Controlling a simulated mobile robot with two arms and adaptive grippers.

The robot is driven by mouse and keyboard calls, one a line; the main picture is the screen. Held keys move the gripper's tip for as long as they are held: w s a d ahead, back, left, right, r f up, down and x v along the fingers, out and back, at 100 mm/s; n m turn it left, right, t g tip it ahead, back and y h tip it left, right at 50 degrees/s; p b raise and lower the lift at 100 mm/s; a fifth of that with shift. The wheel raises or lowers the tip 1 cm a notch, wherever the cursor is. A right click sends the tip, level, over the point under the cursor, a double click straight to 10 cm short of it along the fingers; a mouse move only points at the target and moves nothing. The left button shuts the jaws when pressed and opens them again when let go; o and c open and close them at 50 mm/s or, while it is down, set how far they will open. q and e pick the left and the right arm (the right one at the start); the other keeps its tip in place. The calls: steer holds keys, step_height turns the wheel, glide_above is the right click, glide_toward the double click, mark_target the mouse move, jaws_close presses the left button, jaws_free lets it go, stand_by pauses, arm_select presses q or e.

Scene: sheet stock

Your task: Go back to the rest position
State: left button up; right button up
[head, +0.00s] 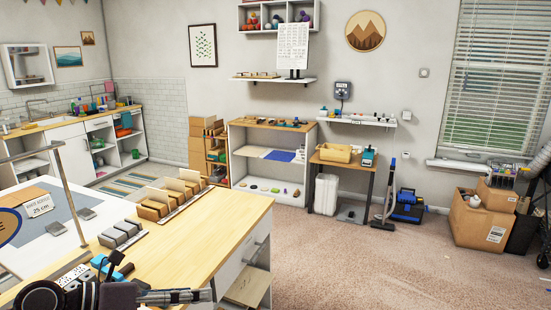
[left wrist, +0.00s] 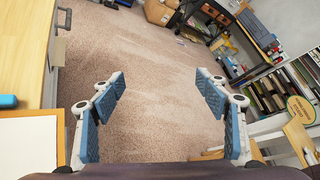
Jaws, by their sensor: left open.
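My left gripper (head: 188,296) is at the bottom left of the head view, in front of the wooden-topped bench (head: 225,222). In the left wrist view my left gripper (left wrist: 160,112) has its two blue-padded fingers spread wide apart. Nothing is between them, and carpet (left wrist: 155,65) shows beyond. My right gripper is in neither view.
Sample blocks (head: 120,232) and a blue tool (head: 108,264) lie on the bench. A white drawer unit is under its right end. Open carpet (head: 370,262) lies to the right. Cardboard boxes (head: 482,220) stand at the far right. The wrist view shows a bookshelf (left wrist: 285,85) at right.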

arm_select(q)
steer(key=w+d+r+n+t+h, duration=0.1)
steer(key=d+r+n+t+h, duration=0.2)
steer(key=d+r+n+t, duration=0.35)
steer(key=a+f+n+t+y, duration=0.25)
steer(key=a+n+y, duration=0.35)
steer(key=n, duration=0.4)
steer(key=a+f+n+t+y, duration=0.25)
steer(key=a+n+y, duration=0.35)
steer(key=n, duration=0.4)
steer(key=s+a+f+n+g+y, duration=0.2)
steer(key=f+n, duration=0.1)
steer(key=f, duration=0.2)
steer(key=s+a+f+n+g+y, duration=0.2)
steer(key=f+n, duration=0.1)
steer(key=f, duration=0.2)
steer(key=s+d+f+n+g+h, duration=0.1)
steer(key=s+d+f+n+g, duration=0.25)
steer(key=s+f+g, duration=0.6)
steer(key=s+d+f+n+g+h, duration=0.15)
steer(key=s+d+f, duration=0.4)
steer(key=s, duration=0.95)
step_height(320, 180, down, 29)
steer(key=s+a+g, duration=0.2)
steer(key=s+a+f, duration=0.3)
steer(key=s+f, duration=1.2)
steer(key=s, duration=0.1)
steer(key=shift+s+g, duration=0.2)
steer(key=shift+g, duration=0.15)
